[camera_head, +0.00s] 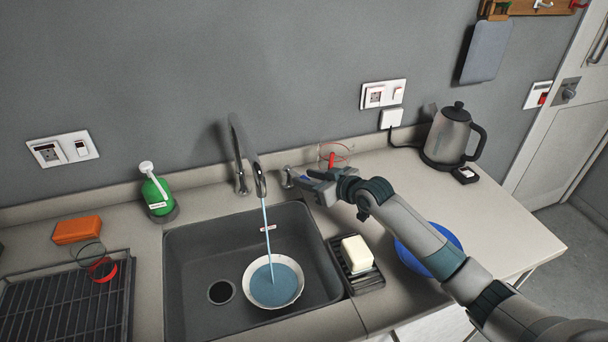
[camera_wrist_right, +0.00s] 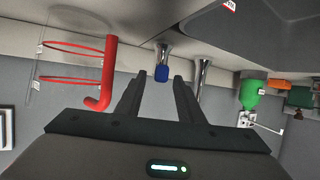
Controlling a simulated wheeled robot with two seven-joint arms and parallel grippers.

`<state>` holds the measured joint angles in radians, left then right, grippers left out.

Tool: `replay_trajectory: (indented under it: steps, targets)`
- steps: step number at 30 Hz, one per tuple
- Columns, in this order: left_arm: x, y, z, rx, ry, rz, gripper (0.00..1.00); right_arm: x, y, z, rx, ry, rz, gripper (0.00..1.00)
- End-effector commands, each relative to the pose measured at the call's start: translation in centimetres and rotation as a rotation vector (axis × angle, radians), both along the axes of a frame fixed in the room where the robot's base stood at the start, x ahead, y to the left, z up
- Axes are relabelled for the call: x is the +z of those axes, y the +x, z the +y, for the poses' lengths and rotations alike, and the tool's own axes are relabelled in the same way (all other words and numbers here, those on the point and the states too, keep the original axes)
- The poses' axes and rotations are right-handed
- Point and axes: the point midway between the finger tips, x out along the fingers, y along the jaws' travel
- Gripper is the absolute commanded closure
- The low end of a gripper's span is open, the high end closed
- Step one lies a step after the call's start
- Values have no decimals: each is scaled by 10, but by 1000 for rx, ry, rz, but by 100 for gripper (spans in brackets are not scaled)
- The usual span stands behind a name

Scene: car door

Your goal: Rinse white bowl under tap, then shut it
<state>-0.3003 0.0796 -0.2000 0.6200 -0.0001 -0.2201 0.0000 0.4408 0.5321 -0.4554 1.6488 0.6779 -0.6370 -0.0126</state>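The white bowl (camera_head: 273,281) sits upright in the sink (camera_head: 205,245), with bluish water in it. A stream of water (camera_head: 268,232) falls into it from the chrome tap (camera_head: 236,158). A separate chrome tap handle (camera_head: 291,178) stands right of the spout; its blue end (camera_wrist_right: 162,74) shows in the right wrist view. My right gripper (camera_head: 308,184) is at this handle, and in the wrist view its two fingers (camera_wrist_right: 160,80) are apart with the blue end between their tips. Contact cannot be told. My left gripper is out of view.
A glass with a red handle (camera_head: 331,160) stands close behind my right gripper. Soap on a dark rack (camera_head: 370,283) and a blue plate (camera_head: 452,236) lie near my right arm. A green soap bottle (camera_head: 156,194), orange sponge (camera_head: 77,229) and kettle (camera_head: 450,135) stand farther off.

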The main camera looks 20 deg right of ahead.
Motion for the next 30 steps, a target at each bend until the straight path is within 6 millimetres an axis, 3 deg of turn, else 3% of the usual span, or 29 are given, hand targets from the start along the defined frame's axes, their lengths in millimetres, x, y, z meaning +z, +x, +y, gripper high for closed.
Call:
replay_trajectory:
  steps: [6,17,21,22,30]
  targets:
    - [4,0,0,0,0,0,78,-5,13,6,0,0,0,66]
    - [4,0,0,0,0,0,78,-7,15,7,0,0,0,66]
    - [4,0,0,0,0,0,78,-7,15,7,0,0,0,97]
    - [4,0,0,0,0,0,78,-7,15,7,0,0,0,100]
    - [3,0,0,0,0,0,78,-7,17,10,0,1,0,100]
